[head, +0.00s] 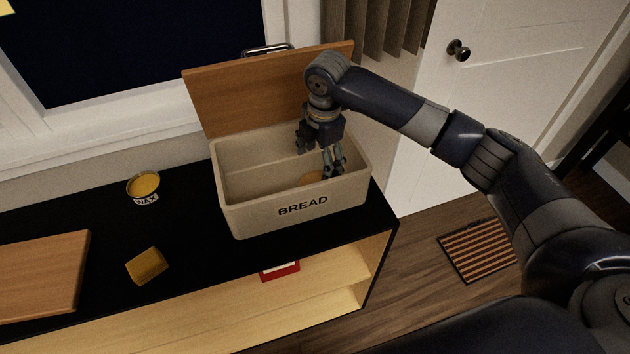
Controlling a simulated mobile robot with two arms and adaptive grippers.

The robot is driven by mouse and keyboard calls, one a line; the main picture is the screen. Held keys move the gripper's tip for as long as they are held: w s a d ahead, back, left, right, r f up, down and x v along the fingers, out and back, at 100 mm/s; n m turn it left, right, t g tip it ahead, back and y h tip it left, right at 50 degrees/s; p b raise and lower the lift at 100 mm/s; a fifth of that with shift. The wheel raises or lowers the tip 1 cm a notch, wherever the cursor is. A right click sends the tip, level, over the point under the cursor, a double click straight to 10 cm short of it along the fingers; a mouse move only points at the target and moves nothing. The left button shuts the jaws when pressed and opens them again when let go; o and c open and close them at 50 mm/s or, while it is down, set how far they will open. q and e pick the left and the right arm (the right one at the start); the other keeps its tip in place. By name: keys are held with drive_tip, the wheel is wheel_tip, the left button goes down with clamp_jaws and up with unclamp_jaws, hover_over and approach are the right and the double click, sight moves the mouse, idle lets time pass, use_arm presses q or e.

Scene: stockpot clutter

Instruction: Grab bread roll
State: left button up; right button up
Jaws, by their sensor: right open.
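The bread roll (311,179) lies inside the bread bin, low near its front wall. Only a small tan part of it shows; the rest is hidden by the front wall and my right gripper. The cream bread bin (252,217), marked BREAD, stands on the black counter top with its wooden lid (240,95) raised at the back. My right gripper (318,160) points down inside the bin. It is open, with its fingers at and above the roll; I cannot tell whether they touch it. My left gripper is not in view.
A wax tin (144,188), a yellow-brown block (147,266) and a wooden board (42,273) sit on the counter left of the bin. A red item (280,270) lies on the shelf below. The bin's walls surround my right gripper.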

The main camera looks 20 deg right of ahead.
sight(317, 176)
drive_tip(key=f, duration=0.5)
drive_tip(key=w+f, duration=0.1)
drive_tip(key=f, duration=0.1)
drive_tip(key=shift+a+f+p, duration=0.1)
drive_tip(key=shift+f+p, duration=0.2)
drive_tip(key=shift+s, duration=0.1)
drive_tip(key=shift+c, duration=0.5)
drive_tip(key=c, duration=1.1)
